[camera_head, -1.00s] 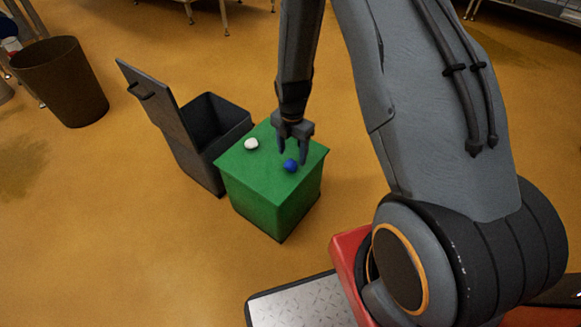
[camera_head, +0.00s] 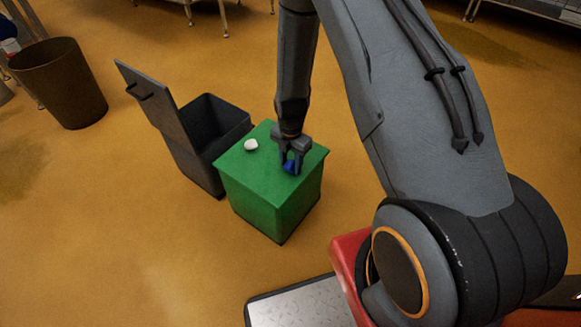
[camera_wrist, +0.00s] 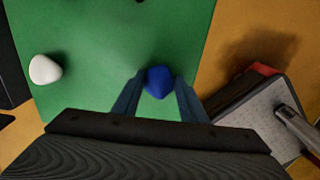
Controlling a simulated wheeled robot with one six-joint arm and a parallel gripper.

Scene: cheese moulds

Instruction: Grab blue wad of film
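The blue wad of film (camera_head: 289,167) is on the top of the green box (camera_head: 262,203), near its front right part. My gripper (camera_head: 291,164) points down at it, with one finger on each side. In the wrist view the blue wad (camera_wrist: 159,82) sits between the two fingertips (camera_wrist: 160,84). Both fingers appear to touch its sides, so my gripper looks shut on it. I see no clear lift off the green top. Part of the wad is hidden by the fingers in the head view.
A white wad (camera_head: 251,145) lies on the same green top, to the left; it also shows in the wrist view (camera_wrist: 45,69). A dark bin (camera_head: 216,125) with its lid raised stands left of the box. A brown basket (camera_head: 60,82) is farther left. Floor in front is clear.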

